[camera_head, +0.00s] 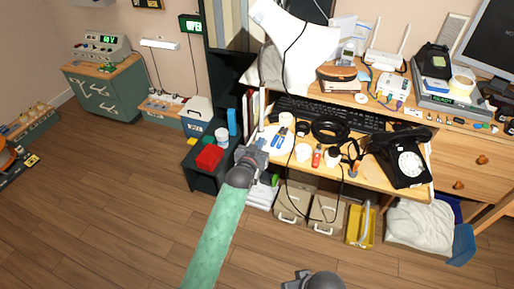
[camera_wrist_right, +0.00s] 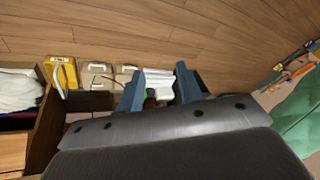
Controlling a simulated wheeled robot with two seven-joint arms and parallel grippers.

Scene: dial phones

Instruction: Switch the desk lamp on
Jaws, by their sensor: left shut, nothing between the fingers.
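I cannot pick out the desk lamp with certainty. A large white angular shape (camera_head: 292,62), with a black cable in front of it, stands at the back left of the desk and may be its shade. A white round disc (camera_head: 288,143) lies at the desk's left end. No switch can be made out. My left gripper (camera_head: 252,156) is shut and empty at the desk's left front edge, close to the disc. My right gripper is low over the floor, partly cut off in the head view; its two fingers stand apart and empty in the right wrist view (camera_wrist_right: 160,90).
A black dial phone (camera_head: 408,163) sits at the desk's right front. A black keyboard (camera_head: 325,112), black ring (camera_head: 330,132) and small tools crowd the desk. Boxes and a yellow bin (camera_head: 361,228) stand below. A red box (camera_head: 209,157) is left of my gripper. Open floor lies in front.

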